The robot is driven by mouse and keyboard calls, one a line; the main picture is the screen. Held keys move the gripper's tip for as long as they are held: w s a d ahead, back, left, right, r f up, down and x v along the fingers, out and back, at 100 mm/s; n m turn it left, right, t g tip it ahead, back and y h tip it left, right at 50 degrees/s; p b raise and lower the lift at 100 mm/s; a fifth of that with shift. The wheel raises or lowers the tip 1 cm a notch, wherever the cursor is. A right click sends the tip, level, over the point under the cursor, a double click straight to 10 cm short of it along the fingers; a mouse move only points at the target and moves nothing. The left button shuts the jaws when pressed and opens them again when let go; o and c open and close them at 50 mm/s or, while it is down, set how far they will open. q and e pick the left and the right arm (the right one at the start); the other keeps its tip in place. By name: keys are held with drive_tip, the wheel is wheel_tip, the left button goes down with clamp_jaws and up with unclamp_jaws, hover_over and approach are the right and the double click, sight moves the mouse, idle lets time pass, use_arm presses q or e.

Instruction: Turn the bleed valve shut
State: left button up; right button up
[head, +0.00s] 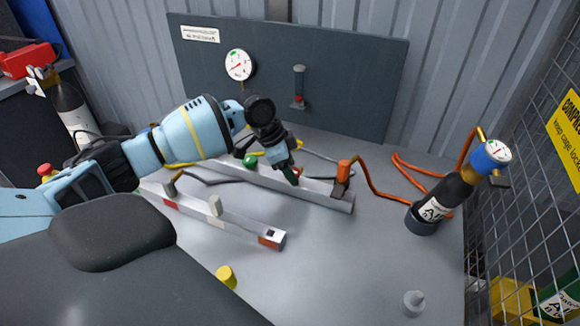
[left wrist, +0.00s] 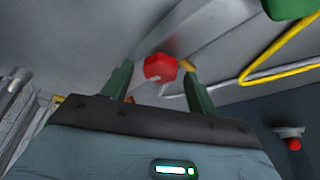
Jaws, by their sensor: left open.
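My left gripper (head: 291,175) reaches down over the rear grey rail (head: 325,197) on the bench. In the left wrist view its two green fingers (left wrist: 157,70) are open, one on each side of a red knob (left wrist: 160,67), which looks like the bleed valve's handle. The knob sits between the fingertips; I cannot tell whether either finger touches it. In the head view the gripper hides most of the knob. A green knob (head: 250,160) sits on the same rail to the left. My right gripper is out of view.
An orange fitting (head: 344,170) with an orange hose stands right of the gripper. A dark cylinder (head: 441,200) with a gauge stands at the right. A front rail (head: 245,229) holds a white peg. Behind is a grey panel (head: 350,75) with a gauge (head: 239,65). The bench's front middle is mostly clear.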

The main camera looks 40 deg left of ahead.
use_arm(q)
drive_tip(key=c, duration=1)
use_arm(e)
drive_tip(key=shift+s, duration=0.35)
